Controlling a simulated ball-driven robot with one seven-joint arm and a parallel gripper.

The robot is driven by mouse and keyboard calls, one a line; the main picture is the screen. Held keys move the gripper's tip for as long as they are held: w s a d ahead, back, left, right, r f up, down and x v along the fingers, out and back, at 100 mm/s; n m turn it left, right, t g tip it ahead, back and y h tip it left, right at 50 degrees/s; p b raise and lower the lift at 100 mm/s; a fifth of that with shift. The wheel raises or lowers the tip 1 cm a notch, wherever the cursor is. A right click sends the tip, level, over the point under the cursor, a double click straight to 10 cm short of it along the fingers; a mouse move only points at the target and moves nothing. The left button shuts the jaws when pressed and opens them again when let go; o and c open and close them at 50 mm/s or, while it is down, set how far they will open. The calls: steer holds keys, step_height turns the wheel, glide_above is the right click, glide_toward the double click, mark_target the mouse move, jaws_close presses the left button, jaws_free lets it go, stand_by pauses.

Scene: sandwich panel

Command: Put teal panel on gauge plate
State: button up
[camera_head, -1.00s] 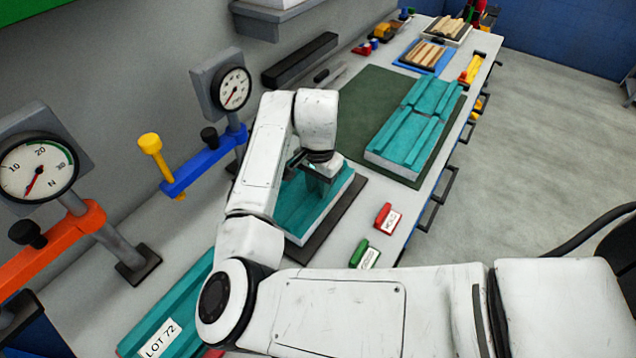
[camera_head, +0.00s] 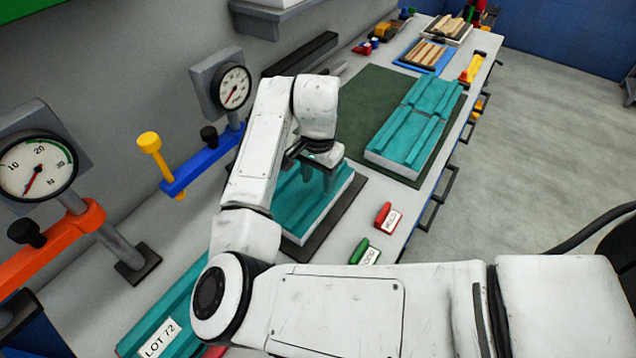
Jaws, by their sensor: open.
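A teal panel (camera_head: 300,206) with a pale side lies flat on a dark plate (camera_head: 346,207) in the middle of the bench. The plate shows as a dark border along the panel's right and front sides. My gripper (camera_head: 317,178) is open just above the far part of this panel, fingers pointing down, and holds nothing. A small gap seems to show between fingertips and panel, but contact is hard to rule out. My arm hides the panel's left side.
More teal panels (camera_head: 412,130) lie on a green mat (camera_head: 362,108) farther back. Another, labelled LOT 72 (camera_head: 160,338), lies at lower left. Dial gauges (camera_head: 233,88) with a blue arm (camera_head: 203,161) stand left. Red (camera_head: 388,216) and green (camera_head: 364,252) labelled blocks sit near the right edge.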

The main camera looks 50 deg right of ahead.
step_height(320, 180, up, 10)
steer(key=shift+f+b, duration=0.15)
steer(key=shift+b, duration=0.2)
